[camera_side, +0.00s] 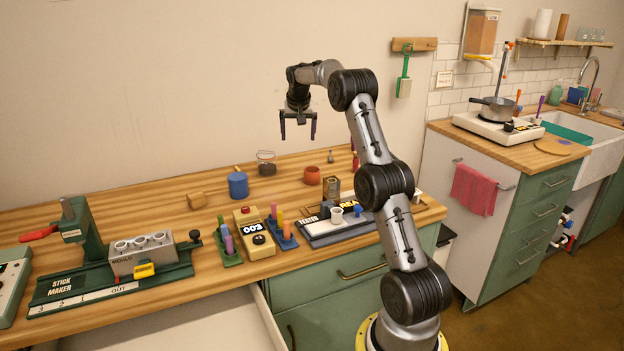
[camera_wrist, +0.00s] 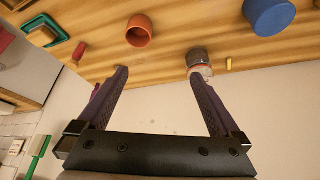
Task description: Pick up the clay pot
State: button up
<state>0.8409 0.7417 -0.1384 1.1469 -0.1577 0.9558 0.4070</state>
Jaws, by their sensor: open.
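The clay pot is most likely the small orange-red round pot (camera_side: 313,175) standing upright on the wooden table near the back. It also shows at the top of the wrist view (camera_wrist: 139,31), with its open mouth visible. My gripper (camera_side: 298,138) is open and empty, high above the back of the table and well clear of the pot. In the wrist view my gripper's fingers (camera_wrist: 160,78) are spread apart, with nothing between them.
The tester (camera_side: 338,220) and a yellow counter box (camera_side: 254,233) lie nearer the front edge. Open wood surrounds the pot's left.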

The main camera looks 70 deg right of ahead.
jog(key=s+d+f, duration=0.4)
jog(key=f, duration=0.1)
send_over(312, 176)
jog(key=d, duration=0.1)
jog(key=shift+m+g+y, duration=0.3)
jog(key=shift+m+g, duration=0.1)
notch_tip(312, 176, down, 6)
jog(key=shift+f, duration=0.25)
jog(key=shift+a+x, duration=0.15)
jog(key=shift+x, duration=1.4)
jog(key=shift+a+x, duration=0.1)
jog(key=shift+x, duration=1.45)
jog(key=shift+w, duration=0.15)
jog(key=c, duration=1.5)
